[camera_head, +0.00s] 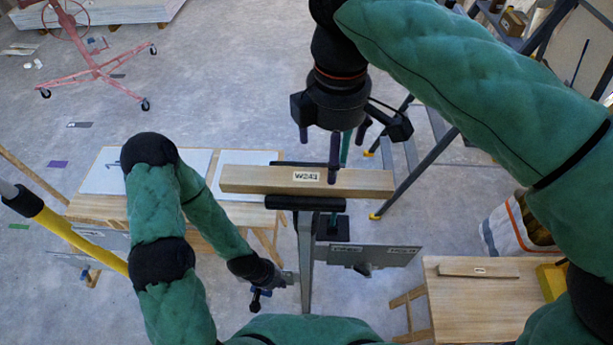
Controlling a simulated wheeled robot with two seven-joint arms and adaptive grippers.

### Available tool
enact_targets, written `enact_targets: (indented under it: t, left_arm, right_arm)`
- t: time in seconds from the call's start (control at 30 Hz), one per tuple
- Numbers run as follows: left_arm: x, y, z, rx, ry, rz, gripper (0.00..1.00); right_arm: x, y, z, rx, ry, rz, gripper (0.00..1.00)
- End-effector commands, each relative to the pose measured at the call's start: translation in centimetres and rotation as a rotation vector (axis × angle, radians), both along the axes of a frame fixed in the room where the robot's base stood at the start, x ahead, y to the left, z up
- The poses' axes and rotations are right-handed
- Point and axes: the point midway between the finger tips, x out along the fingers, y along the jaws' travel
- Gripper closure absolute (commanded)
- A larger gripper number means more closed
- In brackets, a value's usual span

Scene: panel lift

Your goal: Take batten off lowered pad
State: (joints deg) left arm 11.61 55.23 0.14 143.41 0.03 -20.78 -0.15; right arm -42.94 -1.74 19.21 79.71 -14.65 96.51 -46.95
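The batten (250,179), a long pale wooden bar labelled W241, lies level across the dark pad (306,203) on top of a grey post.
A wooden table (470,312) at lower right bears a shorter labelled batten (480,270) and a yellow object. A bench with white panels (102,172) stands left behind the post. Blue-grey legs (421,156) stand to the right. A red wheeled stand (98,62) is far left.

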Motion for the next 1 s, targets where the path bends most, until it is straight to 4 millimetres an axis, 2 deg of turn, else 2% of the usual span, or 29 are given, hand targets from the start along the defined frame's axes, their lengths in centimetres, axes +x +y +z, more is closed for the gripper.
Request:
enact_targets:
  t: [0.3,0.6,0.63,0.87,1.0]
  left_arm:
    - [0.0,0.0,0.5,0.000,0.000,0.000,1.00]
    - [0.0,0.0,0.5,0.000,0.000,0.000,1.00]
    - [0.0,0.0,0.5,0.000,0.000,0.000,1.00]
    - [0.0,0.0,0.5,0.000,0.000,0.000,1.00]
    - [0.0,0.0,0.5,0.000,0.000,0.000,1.00]
  right_arm:
    - [-0.6,0.2,-4.0,-0.002,0.002,0.000,0.09]
    - [-0.5,0.3,-4.6,0.000,0.001,0.000,0.09]
    - [-0.5,0.3,-4.6,0.000,0.001,0.000,0.12]
    - [-0.5,0.3,-4.6,-0.001,0.001,0.001,0.77]
    - [-0.5,0.3,-4.6,0.000,0.001,0.000,0.77]
